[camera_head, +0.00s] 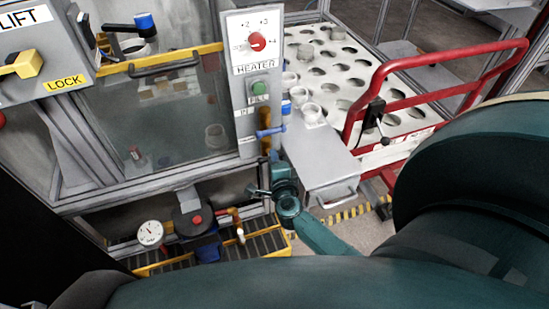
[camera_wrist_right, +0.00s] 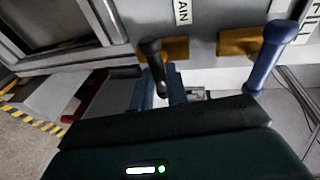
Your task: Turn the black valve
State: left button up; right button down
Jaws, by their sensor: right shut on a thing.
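The black valve (camera_wrist_right: 153,58) shows in the right wrist view as a black lever handle beside a brass valve body (camera_wrist_right: 176,48), under a label ending in "AIN". My right gripper (camera_wrist_right: 160,92) is shut on the black valve's handle, with a blue finger on either side of its lower part. In the head view my right gripper (camera_head: 258,190) is low beside the cabinet's right corner, and the black handle is not clearly visible there. My left gripper is not in view.
A blue-handled valve (camera_wrist_right: 266,58) is close by on the right in the wrist view, below a FILL label. In the head view, the heater panel (camera_head: 244,92) is above, a gauge (camera_head: 150,233) lower left, and a red-railed cart (camera_head: 440,62) right.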

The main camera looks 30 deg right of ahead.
dwell(0.5)
jog(key=c, duration=1.4)
grip_release()
jog(key=p+v, duration=0.1)
jog(key=v, duration=1.2)
jog(key=shift+s+a, duration=0.1)
jog(key=shift+s, duration=0.05)
